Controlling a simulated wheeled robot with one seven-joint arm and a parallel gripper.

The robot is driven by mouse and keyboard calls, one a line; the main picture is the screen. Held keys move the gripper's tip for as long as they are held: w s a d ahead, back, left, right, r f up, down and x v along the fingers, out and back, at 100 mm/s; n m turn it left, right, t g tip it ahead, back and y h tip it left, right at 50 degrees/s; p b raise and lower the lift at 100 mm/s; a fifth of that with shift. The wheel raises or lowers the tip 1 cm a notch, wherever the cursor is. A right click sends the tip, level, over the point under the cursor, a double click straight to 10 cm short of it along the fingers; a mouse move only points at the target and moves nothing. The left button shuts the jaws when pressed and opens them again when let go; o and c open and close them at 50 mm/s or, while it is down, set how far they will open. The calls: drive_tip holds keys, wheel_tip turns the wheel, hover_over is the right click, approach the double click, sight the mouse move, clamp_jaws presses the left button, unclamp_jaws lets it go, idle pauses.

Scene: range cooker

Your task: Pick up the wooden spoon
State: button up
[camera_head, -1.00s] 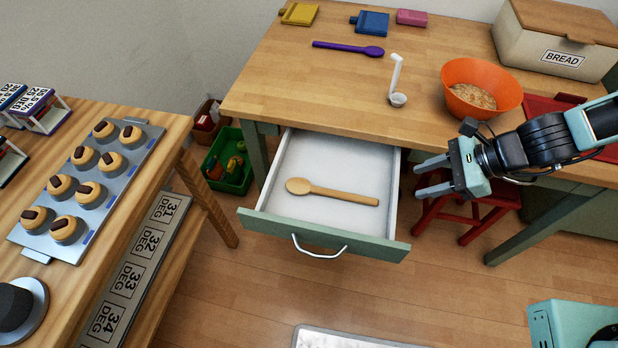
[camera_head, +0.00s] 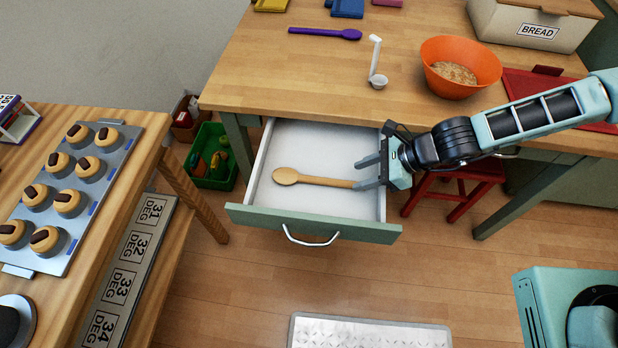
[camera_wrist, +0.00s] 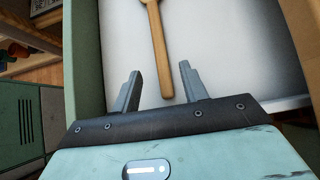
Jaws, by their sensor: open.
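The wooden spoon (camera_head: 315,181) lies flat in the open drawer (camera_head: 258,215), its bowl to the left and its handle end to the right. My gripper (camera_head: 362,173) is open at the drawer's right side, its fingers pointing left toward the handle end. In the wrist view the spoon's handle (camera_wrist: 158,60) runs down the white drawer floor, and its end lies between the two fingers of my gripper (camera_wrist: 160,88). Both fingers are apart from the handle. Whether they are level with it in height is hard to tell. The spoon's bowl is mostly cut off in the wrist view.
The drawer's walls surround the spoon, and the table (camera_head: 290,75) is above and behind. An orange bowl (camera_head: 460,66), a white ladle (camera_head: 376,65) and a purple spoon (camera_head: 325,33) are on the tabletop. A red stool (camera_head: 455,190) stands right of the drawer.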

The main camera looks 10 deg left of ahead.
sight(339, 182)
drive_tip(key=shift+x, duration=2.75)
drive_tip(key=shift+a+r, duration=0.1)
clamp_jaws()
